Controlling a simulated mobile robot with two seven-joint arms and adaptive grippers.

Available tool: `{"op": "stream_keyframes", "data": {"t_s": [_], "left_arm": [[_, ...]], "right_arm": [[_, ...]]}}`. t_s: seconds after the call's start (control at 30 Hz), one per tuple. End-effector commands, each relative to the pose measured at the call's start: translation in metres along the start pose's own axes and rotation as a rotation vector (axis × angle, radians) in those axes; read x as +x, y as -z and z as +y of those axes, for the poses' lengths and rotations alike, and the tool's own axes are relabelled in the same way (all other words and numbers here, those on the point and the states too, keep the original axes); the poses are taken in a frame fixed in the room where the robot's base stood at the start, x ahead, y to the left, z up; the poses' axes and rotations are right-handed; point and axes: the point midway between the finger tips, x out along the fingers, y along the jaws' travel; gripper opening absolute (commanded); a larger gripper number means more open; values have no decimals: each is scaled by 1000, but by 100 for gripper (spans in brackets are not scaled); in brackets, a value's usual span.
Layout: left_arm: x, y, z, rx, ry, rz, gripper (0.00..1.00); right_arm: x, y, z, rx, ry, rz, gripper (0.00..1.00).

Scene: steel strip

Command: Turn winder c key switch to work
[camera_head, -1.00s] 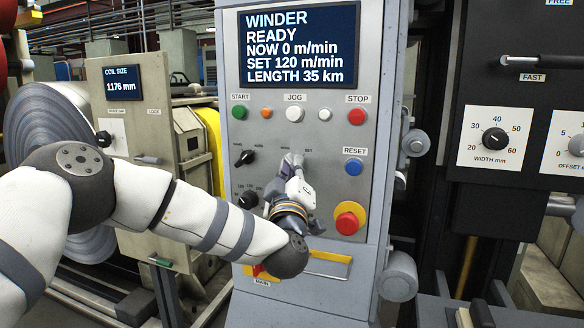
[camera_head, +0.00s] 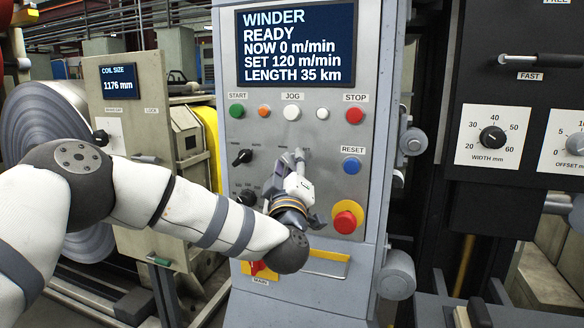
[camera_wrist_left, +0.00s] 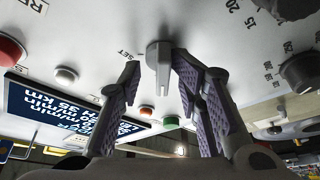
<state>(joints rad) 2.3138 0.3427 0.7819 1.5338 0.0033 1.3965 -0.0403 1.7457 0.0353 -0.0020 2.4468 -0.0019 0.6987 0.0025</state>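The winder panel (camera_head: 340,190) is grey, with a screen reading READY. Its key switch (camera_wrist_left: 157,52) shows in the left wrist view as a grey round piece with a flat key part (camera_wrist_left: 162,80) standing out from it. A SET label is beside it. In the head view my gripper hides the switch. My left gripper (camera_head: 294,158) is at the middle of the panel. In the left wrist view the left gripper (camera_wrist_left: 158,70) is open, with one fingertip on each side of the key. A gap shows on the left side; contact on the right side is unclear. My right gripper is not in view.
Two black selector knobs (camera_head: 242,157) are left of my gripper. The blue RESET button (camera_head: 352,165) and a red emergency stop (camera_head: 345,222) are to its right. A row of buttons (camera_head: 292,112) is above, and a red main switch (camera_head: 262,268) is below.

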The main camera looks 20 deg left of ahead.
Motion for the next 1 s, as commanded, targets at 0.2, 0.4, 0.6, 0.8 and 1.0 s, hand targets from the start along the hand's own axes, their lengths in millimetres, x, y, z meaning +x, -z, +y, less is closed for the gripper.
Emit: {"op": "stream_keyframes", "data": {"t_s": [0.2, 0.4, 0.6, 0.8, 1.0], "left_arm": [[0, 1, 0, 1, 1, 2, 30], [-14, -2, -1, 2, 2, -4, 30], [-68, -2, -1, 1, 1, -6, 30], [-109, -1, 0, 1, 0, -2, 30], [-121, 0, 0, 1, 0, 1, 30]], "right_arm": [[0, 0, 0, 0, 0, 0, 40], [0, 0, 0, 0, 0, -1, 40], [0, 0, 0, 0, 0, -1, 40], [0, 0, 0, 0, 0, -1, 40], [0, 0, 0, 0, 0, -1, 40]]}}
